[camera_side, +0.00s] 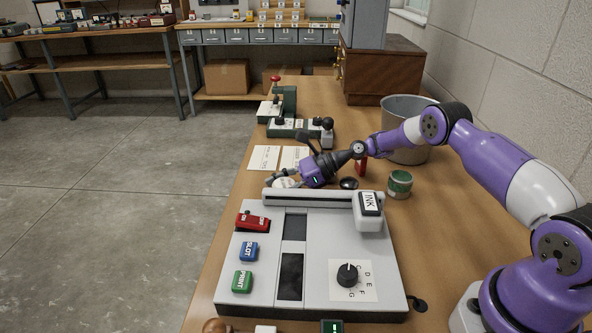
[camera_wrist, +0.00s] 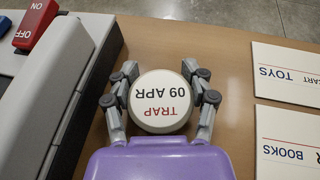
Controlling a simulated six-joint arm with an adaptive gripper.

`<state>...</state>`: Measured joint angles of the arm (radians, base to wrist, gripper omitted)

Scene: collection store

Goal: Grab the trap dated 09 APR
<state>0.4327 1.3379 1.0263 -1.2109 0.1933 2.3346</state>
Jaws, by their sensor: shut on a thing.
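In the side view my gripper (camera_side: 283,178) is low over the table behind the grey machine, shut on the trap (camera_side: 284,184), which is mostly hidden there. I cannot tell whether the trap rests on the table or is slightly above it.
A grey machine (camera_side: 262,280) with coloured switches stands directly in front of the gripper. Two white cards, "TOYS" (camera_wrist: 285,78) and "BOOKS" (camera_wrist: 287,145), lie beside it. A green tin (camera_side: 399,186) and a metal pot (camera_side: 412,155) stand to the right. Green devices (camera_side: 290,127) stand farther back.

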